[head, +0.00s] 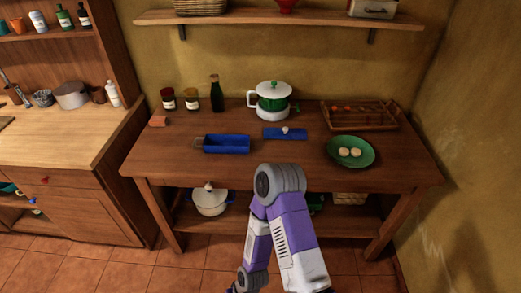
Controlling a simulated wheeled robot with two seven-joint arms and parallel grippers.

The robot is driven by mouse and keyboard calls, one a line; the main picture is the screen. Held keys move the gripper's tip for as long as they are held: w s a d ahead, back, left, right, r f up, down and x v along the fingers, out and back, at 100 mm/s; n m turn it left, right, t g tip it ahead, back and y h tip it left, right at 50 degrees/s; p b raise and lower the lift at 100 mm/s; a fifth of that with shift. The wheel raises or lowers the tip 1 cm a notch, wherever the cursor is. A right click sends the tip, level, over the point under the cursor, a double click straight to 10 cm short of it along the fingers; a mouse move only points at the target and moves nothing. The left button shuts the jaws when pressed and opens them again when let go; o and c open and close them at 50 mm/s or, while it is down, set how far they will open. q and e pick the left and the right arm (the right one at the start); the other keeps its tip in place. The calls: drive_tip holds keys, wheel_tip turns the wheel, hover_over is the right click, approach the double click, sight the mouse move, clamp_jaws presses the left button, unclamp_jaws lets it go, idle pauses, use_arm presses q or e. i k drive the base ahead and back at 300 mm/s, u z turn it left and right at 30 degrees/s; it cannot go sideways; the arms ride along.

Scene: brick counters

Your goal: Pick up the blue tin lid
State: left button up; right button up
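The blue tin lid (285,133) lies flat on the wooden table, a flat blue plate with a small pale knob on top. To its left, an open blue tin (226,144) sits on the table. A purple and white arm of mine rises from the bottom of the picture, its bent joint in front of the table's near edge, below the lid and apart from it in the picture. No gripper fingers can be made out; neither gripper shows.
A white and green pot (272,96) stands behind the lid. A green plate (350,152) with two round pale items is to the right, a wooden tray (359,116) behind it. Jars (191,98) and a dark bottle (216,94) stand at back left. A shelf (278,18) hangs above.

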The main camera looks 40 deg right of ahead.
sight(285, 132)
drive_tip(key=z, duration=0.65)
drive_tip(key=i, duration=0.35)
drive_tip(key=z, duration=0.4)
